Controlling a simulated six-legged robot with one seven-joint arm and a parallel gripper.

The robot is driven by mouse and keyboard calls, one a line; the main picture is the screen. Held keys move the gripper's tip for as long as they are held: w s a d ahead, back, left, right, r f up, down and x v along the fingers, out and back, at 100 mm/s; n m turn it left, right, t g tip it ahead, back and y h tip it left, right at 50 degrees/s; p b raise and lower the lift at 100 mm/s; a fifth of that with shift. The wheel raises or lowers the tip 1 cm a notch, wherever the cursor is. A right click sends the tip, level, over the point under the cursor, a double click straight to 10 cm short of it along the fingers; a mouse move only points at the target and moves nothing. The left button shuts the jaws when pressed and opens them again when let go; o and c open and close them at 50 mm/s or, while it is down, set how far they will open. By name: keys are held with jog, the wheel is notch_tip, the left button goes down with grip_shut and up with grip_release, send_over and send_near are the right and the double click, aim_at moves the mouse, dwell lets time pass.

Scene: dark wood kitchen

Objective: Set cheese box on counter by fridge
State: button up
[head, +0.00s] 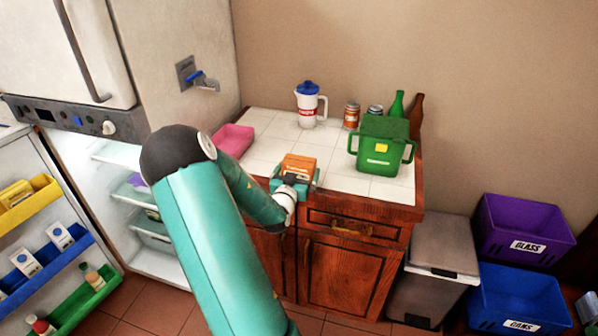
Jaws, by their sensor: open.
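An orange-brown box (299,166), which looks like the cheese box, is at the front edge of the white tiled counter (345,183) beside the fridge (70,60). My gripper (296,182) is at the box's near side, with its jaws open and a finger showing on either side of the box. The lower part of the box is hidden by my gripper, so I cannot tell whether it rests fully on the tiles. The fridge door stands open at the left.
A pink container (233,140) is left of the box and a green pot (380,146) right of it. A white pitcher (309,104), jars and bottles stand behind. Tiles between the box and pitcher are clear. Bins (520,230) stand on the floor at right.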

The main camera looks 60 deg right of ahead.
jog(key=c, duration=0.9)
